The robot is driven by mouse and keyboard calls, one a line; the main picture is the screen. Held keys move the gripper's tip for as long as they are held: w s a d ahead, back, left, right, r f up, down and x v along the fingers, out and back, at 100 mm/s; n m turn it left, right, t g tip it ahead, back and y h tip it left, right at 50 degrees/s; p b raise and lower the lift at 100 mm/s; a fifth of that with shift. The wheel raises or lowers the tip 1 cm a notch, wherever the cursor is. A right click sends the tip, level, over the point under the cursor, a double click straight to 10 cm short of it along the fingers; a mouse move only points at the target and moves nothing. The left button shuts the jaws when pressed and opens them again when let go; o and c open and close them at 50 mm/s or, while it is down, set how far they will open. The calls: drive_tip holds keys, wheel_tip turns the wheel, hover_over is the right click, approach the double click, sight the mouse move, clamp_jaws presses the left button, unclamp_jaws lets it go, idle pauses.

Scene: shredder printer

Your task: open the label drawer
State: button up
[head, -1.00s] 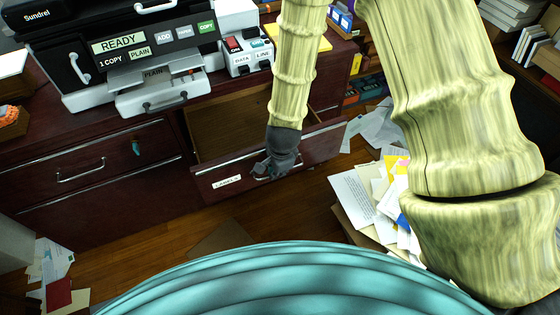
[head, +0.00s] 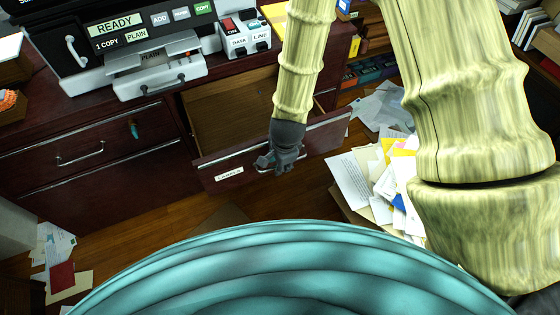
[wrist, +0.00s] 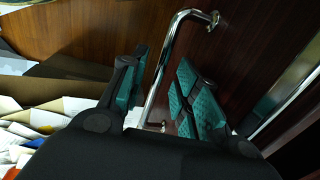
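The label drawer (head: 203,172) is a dark reddish-brown drawer with a white label on its front. In the head view it stands pulled out from the cabinet, and its wooden inside shows. My gripper (head: 282,161) is at the drawer front, just right of the label. The wrist view shows my gripper (wrist: 163,92) with its two teal-padded fingers apart, one on each side of the shiny metal handle (wrist: 163,62). A gap shows between the left finger and the handle. Contact on the right finger is unclear.
Another closed drawer (head: 50,158) with a metal handle is at the left. The printer (head: 150,65) stands on the cabinet above. Scattered papers (head: 352,182) lie on the floor right of the open drawer. More papers (head: 50,250) lie at the lower left.

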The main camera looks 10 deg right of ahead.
wheel_tip(320, 180, up, 12)
drive_tip(key=s, duration=0.2)
drive_tip(key=shift+s+d, duration=0.15)
drive_tip(key=shift+d, duration=0.1)
idle(0.7)
drive_tip(key=shift+f, duration=0.15)
idle(0.3)
drive_tip(key=s+d+f+n+p, duration=0.1)
drive_tip(key=s+d+f+n, duration=0.2)
drive_tip(key=s+f+n, duration=0.2)
drive_tip(key=s+d+f+n+g+p, duration=0.1)
drive_tip(key=s+d+f+n, duration=0.3)
drive_tip(key=s+f, duration=0.4)
drive_tip(key=s+d+f+n+g+p, duration=0.1)
drive_tip(key=s+d+f+n+p, duration=0.1)
drive_tip(key=s+f+n, duration=0.4)
drive_tip(key=shift+s+d+f, duration=0.85)
drive_tip(key=shift+s+d, duration=0.05)
drive_tip(key=shift+s, duration=0.35)
